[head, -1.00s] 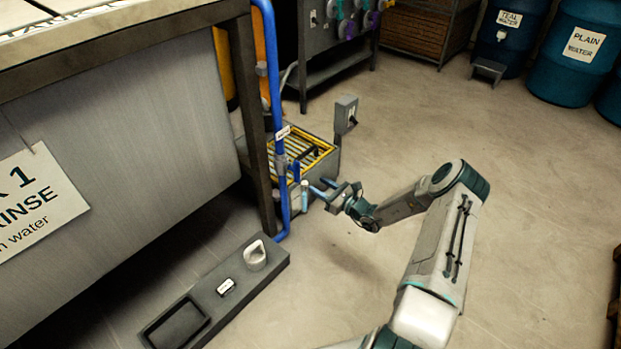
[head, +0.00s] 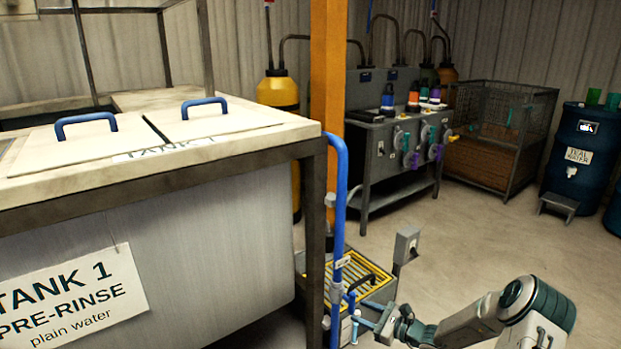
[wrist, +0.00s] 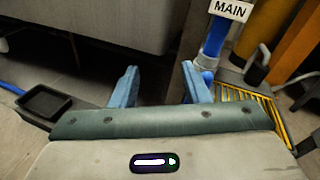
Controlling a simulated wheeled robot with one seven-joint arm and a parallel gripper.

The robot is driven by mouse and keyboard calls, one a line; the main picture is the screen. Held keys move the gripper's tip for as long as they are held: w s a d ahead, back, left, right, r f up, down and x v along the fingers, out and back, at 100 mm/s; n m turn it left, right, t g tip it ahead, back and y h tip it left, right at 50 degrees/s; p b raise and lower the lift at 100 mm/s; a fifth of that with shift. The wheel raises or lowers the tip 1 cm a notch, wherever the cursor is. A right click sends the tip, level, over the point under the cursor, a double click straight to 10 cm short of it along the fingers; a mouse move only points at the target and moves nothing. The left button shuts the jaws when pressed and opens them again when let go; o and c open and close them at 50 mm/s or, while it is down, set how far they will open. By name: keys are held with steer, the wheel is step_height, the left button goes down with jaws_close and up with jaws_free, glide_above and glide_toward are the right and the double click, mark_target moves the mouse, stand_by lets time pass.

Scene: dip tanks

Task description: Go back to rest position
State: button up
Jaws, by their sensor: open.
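My gripper (head: 368,322) is low at the bottom of the head view, close to the lower end of the blue pipe (head: 341,200) at the corner of Tank 1. In the wrist view the two blue fingers of my gripper (wrist: 158,86) are spread apart with nothing between them. The blue pipe (wrist: 214,38) with a white MAIN tag (wrist: 231,10) stands just beyond the right finger. A gap shows between the fingers and the tag.
Tank 1 (head: 150,240) fills the left. A yellow-grated drain box (head: 362,275) and a grey post box (head: 407,245) stand beside my gripper. A black tray (wrist: 45,101) lies on the floor at left in the wrist view. Open floor (head: 480,240) lies to the right.

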steer(key=s+a+r+n+g+h+p, duration=0.1)
steer(key=s+a+r+n+g+p, duration=0.3)
steer(key=r, duration=0.4)
steer(key=s+a+r+n+g+h+p, duration=0.1)
steer(key=s+a+r+n+g+p, duration=0.15)
steer(key=s+r+n, duration=0.45)
steer(key=s+a+r+n+g+h+p, duration=0.2)
steer(key=s+r+g, duration=0.15)
steer(key=r, duration=0.55)
steer(key=s+d+r+n+h+p, duration=0.2)
steer(key=s+r+n+h+p, duration=0.1)
steer(key=s+r, duration=0.4)
steer(key=s+d+r+n+t+h+p, duration=0.1)
steer(key=s+d+r+n+h+p, duration=0.1)
steer(key=s+r+p, duration=0.3)
steer(key=s+d+r+n+t+h+p, duration=0.1)
steer(key=s+r+n+h+p, duration=0.3)
steer(key=s+r, duration=0.5)
step_height(320, 180, up, 2)
steer(key=shift+d+r+n, duration=0.2)
steer(key=shift+d+n, duration=0.1)
steer(key=shift+d, duration=0.4)
steer(key=shift+c, duration=0.6)
steer(key=shift+a, duration=0.15)
